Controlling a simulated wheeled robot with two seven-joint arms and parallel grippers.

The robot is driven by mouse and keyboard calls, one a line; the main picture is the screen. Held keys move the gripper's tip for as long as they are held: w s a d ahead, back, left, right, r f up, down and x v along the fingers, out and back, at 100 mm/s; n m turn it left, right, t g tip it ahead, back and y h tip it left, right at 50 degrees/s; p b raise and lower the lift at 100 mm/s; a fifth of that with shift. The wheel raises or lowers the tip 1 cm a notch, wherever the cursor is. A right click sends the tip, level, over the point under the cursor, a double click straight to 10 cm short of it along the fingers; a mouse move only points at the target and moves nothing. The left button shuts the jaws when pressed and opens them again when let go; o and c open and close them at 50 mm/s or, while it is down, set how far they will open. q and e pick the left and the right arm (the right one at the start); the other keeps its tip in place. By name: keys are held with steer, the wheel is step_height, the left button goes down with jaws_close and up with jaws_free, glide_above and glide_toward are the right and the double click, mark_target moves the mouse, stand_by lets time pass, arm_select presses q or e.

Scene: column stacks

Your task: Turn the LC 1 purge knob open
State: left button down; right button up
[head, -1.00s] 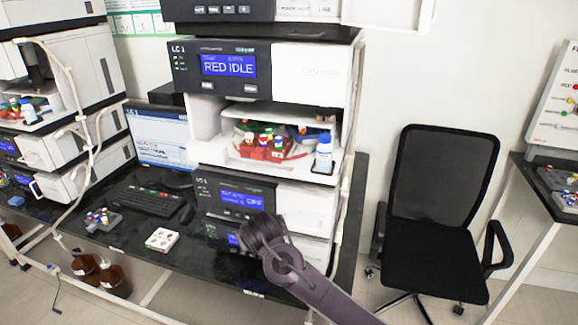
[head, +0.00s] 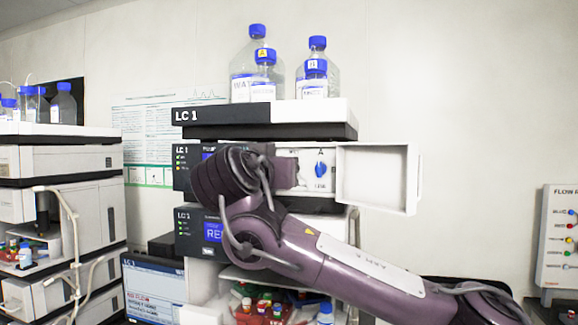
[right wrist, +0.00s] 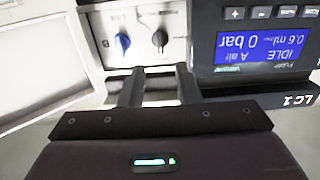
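The LC 1 pump module has an open front bay with a blue knob (head: 320,169). In the right wrist view, which is upside down, the blue knob (right wrist: 122,43) sits beside a dark grey knob (right wrist: 160,40); the purge label is not readable. My right gripper (head: 286,173) is in front of the bay, left of the blue knob, and hides part of the module. In the right wrist view the fingers of my right gripper (right wrist: 158,88) are apart, with nothing between them, short of the dark knob. My left gripper is not in view.
The white door (head: 378,178) stands open to the right of the bay. Blue-capped bottles (head: 264,72) stand on top of the stack. The pump display (right wrist: 250,48) reads idle, 0 bar. Another instrument stack (head: 60,180) stands at the left.

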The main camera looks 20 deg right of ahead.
steer(key=p+x, duration=0.4)
steer(key=x, duration=0.2)
steer(key=shift+w+d+r+p, duration=0.1)
steer(key=shift+p, duration=0.2)
steer(key=shift+w+d+p, duration=0.3)
steer(key=shift+w, duration=0.15)
jaws_close()
